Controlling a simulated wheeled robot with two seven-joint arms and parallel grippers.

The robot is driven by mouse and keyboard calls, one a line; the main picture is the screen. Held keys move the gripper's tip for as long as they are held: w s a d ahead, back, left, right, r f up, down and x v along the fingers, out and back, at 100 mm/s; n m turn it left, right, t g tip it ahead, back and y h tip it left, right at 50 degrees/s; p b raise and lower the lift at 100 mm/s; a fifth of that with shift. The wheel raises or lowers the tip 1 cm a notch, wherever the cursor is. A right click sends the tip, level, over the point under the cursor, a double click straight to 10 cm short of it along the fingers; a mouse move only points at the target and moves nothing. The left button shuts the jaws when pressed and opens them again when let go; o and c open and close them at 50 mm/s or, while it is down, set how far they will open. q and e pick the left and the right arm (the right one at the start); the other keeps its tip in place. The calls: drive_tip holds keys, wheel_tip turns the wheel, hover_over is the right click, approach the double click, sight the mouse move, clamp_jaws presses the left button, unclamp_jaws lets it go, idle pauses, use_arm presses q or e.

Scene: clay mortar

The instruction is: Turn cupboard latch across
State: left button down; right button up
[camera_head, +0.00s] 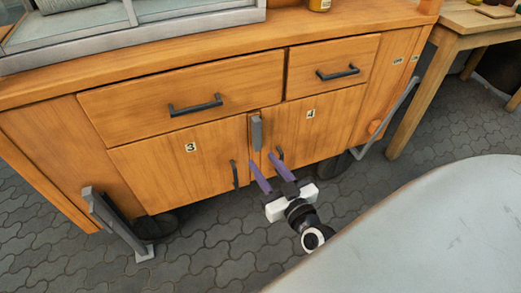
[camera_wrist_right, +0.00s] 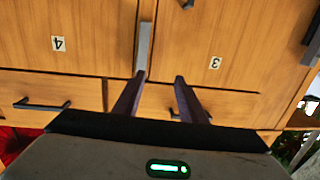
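The cupboard latch (camera_head: 257,133) is a grey bar standing upright over the seam between door 3 (camera_head: 175,165) and door 4 (camera_head: 315,125). It also shows in the right wrist view (camera_wrist_right: 145,45), where the picture is upside down. My right gripper (camera_head: 262,160) has two purple fingers, apart and empty, just below the latch in the head view. In the right wrist view the fingers (camera_wrist_right: 159,76) are spread, and the left one lines up with the latch's end. Whether they touch cannot be told. My left gripper is not in view.
Dark handles (camera_head: 235,175) stick out from the doors near the right gripper. Two drawers with dark handles (camera_head: 195,105) sit above. Grey metal supports (camera_head: 115,220) stand out at the cupboard's sides. A wooden table (camera_head: 450,35) is at the right. Paved floor (camera_head: 220,235) lies in front.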

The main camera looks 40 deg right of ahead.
sight(258, 133)
drive_tip(key=w+d+b, duration=0.1)
drive_tip(key=w, duration=0.2)
drive_tip(key=w+d+h, duration=0.1)
drive_tip(key=w+d, duration=0.1)
drive_tip(key=w, duration=0.1)
drive_tip(key=w+d+m+h+b, duration=0.1)
drive_tip(key=w+d, duration=0.1)
drive_tip(key=w, duration=0.1)
drive_tip(key=shift+w+d+f+b, duration=0.1)
drive_tip(key=shift+w+f+b, duration=0.1)
drive_tip(key=shift+f+b, duration=0.15)
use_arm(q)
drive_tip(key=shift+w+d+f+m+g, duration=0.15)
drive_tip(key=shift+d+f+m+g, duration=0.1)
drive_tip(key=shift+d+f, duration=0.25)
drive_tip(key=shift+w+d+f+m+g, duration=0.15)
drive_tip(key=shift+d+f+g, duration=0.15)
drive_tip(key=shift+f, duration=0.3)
use_arm(e)
drive_tip(key=shift+w+d, duration=0.15)
drive_tip(key=shift+w, duration=0.45)
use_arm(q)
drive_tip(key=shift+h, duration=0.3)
use_arm(e)
clamp_jaws()
